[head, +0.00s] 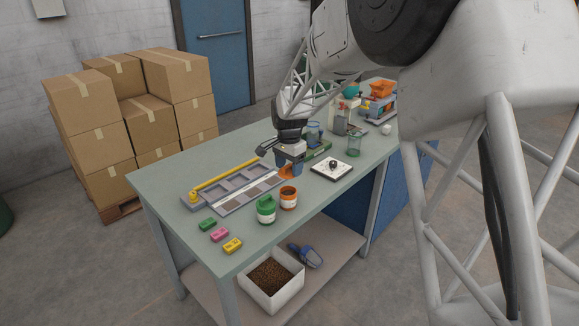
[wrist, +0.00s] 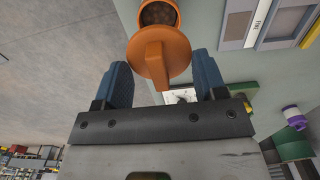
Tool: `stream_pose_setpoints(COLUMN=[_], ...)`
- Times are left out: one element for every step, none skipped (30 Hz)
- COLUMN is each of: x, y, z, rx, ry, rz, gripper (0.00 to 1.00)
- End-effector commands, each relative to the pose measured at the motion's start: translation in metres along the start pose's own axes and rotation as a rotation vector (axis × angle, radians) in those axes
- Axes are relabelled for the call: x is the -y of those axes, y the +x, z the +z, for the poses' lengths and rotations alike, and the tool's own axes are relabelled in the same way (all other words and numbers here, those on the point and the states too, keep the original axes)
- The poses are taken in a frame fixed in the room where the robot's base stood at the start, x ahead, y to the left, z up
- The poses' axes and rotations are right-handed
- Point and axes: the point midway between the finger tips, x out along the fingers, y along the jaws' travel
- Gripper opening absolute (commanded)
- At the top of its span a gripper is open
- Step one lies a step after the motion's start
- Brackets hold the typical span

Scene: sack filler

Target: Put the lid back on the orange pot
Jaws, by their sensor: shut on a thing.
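The orange pot (head: 288,200) stands upright near the front edge of the bench, open, with brown contents and a pale label. It also shows at the top of the wrist view (wrist: 160,5). My gripper (head: 288,170) is above the bench just behind the pot. In the wrist view my gripper (wrist: 162,82) has its blue fingers on either side of the raised handle of the orange lid (wrist: 174,49) and is shut on it. The lid is off the pot, and its edge overlaps the pot's near rim in that view. Whether they touch is unclear.
A green-lidded pot (head: 266,209) stands just left of the orange pot. A grey sectioned tray (head: 236,190) lies behind them. A white plate with a dark knob (head: 331,167) is at right. Green, pink and yellow blocks (head: 220,235) lie at the front left.

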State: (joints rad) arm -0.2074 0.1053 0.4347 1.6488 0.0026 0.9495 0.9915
Motion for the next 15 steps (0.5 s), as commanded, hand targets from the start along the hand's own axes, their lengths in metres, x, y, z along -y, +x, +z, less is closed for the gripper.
stream_pose_setpoints(x=[0.000, 0.000, 0.000, 0.000, 0.000, 0.000, 0.000, 0.000, 0.000, 0.000, 0.000, 0.000, 0.000, 0.000, 0.000], y=[0.001, 0.002, 0.003, 0.004, 0.005, 0.006, 0.007, 0.009, 0.011, 0.013, 0.015, 0.017, 0.019, 0.021, 0.024], z=[0.000, 0.000, 0.000, 0.000, 0.000, 0.000, 0.000, 0.000, 0.000, 0.000, 0.000, 0.000, 0.000, 0.000, 0.000], rx=[0.000, 0.000, 0.000, 0.000, 0.000, 0.000, 0.000, 0.000, 0.000, 0.000, 0.000, 0.001, 0.001, 0.001, 0.001], ry=[0.000, 0.000, 0.000, 0.000, 0.000, 0.000, 0.000, 0.000, 0.000, 0.000, 0.000, 0.000, 0.000, 0.000, 0.000], rz=[0.000, 0.000, 0.000, 0.000, 0.000, 0.000, 0.000, 0.000, 0.000, 0.000, 0.001, 0.001, 0.001, 0.001, 0.001], gripper=[0.43, 0.43, 0.43, 0.43, 0.43, 0.43, 0.43, 0.43, 0.43, 0.43, 0.43, 0.43, 0.43, 0.43, 0.43])
